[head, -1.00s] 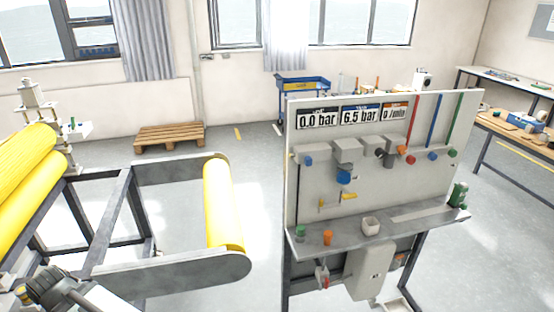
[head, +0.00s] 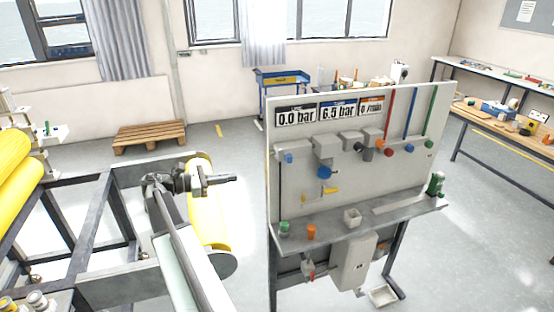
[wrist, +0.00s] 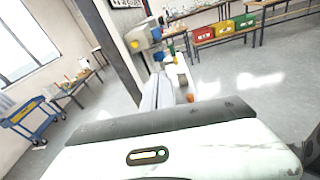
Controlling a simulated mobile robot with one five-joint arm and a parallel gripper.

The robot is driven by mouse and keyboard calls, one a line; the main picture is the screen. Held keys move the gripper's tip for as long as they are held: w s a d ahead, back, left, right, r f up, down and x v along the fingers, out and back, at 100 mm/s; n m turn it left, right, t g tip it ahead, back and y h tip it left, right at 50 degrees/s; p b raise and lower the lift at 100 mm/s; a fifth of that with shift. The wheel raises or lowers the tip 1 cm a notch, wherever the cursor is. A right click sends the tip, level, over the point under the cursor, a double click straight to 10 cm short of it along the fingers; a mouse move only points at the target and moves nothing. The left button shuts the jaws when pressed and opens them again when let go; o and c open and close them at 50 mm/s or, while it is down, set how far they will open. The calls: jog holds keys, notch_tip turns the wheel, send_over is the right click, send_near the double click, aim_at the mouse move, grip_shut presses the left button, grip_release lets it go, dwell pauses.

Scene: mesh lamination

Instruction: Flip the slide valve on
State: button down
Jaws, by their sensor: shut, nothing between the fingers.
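The grey pneumatic panel (head: 350,205) stands upright right of centre in the head view. A blue round part (head: 324,173) and a yellow handle (head: 331,190) sit lower. I cannot tell which fitting is the slide valve. My gripper (head: 234,179) is shut and empty, pointing right, left of the panel and apart from it in the picture. The wrist view shows the panel edge-on, its fittings small.
The panel's displays read 0.0 bar and 6.5 bar. Its shelf (head: 376,222) holds a green part, an orange part and a pale cup (head: 352,217). A roller frame with a yellow roller (head: 207,222) stands behind my arm. A pallet (head: 150,136) and blue cart (head: 281,80) are farther back.

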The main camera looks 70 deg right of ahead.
aim_at(286, 159)
jog(key=shift+g, duration=0.9)
jog(key=s+d+r, duration=0.2)
jog(key=r, duration=0.1)
jog(key=shift+s, duration=0.25)
jog(key=x, duration=1.4)
jog(key=shift+w+d, duration=0.1)
